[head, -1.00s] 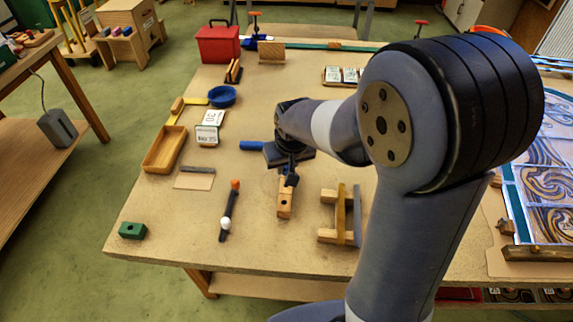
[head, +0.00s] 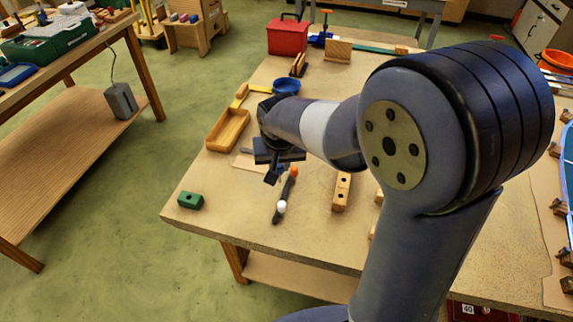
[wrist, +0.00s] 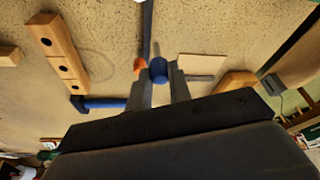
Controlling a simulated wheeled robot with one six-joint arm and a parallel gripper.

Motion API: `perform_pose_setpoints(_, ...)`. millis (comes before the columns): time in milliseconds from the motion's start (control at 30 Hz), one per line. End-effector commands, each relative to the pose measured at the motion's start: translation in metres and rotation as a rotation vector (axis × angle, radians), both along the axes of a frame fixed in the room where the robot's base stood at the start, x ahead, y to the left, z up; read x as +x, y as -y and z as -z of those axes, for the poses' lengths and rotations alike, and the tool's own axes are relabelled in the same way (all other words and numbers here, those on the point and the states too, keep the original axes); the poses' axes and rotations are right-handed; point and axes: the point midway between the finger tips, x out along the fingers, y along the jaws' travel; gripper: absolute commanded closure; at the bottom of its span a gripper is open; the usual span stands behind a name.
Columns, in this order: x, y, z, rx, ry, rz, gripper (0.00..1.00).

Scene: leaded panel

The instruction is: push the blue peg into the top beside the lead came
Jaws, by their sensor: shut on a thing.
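My gripper (head: 272,178) hangs over the bench, close to the dark tool with an orange end. In the wrist view its fingers (wrist: 160,88) are shut on the blue peg (wrist: 158,70). A thin grey shank shows beyond its blue head. The peg is hard to make out in the head view. The light wooden block with holes (head: 341,191) stands to the right of the gripper, apart from it; it also shows upper left in the wrist view (wrist: 58,47). I cannot pick out the lead came with certainty. The panel's blue edge (head: 562,190) shows at the far right.
The dark tool (head: 286,190) lies just beside the gripper. A green block (head: 190,201), a wooden tray (head: 227,130), a blue bowl (head: 286,86) and a red box (head: 289,36) stand on the bench (head: 250,225). A blue cylinder (wrist: 104,103) lies there too. My arm hides the bench's middle.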

Motion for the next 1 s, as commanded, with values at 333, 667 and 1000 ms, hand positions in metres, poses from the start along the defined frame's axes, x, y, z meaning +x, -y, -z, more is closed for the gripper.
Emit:
perform_pose_setpoints(333,0.0,-0.001,-0.001,0.001,0.001,0.006,1.0)
perform_pose_setpoints(667,0.0,-0.001,0.011,0.0,0.001,0.006,1.0)
perform_pose_setpoints(1000,0.0,-0.001,0.043,0.001,0.002,0.006,1.0)
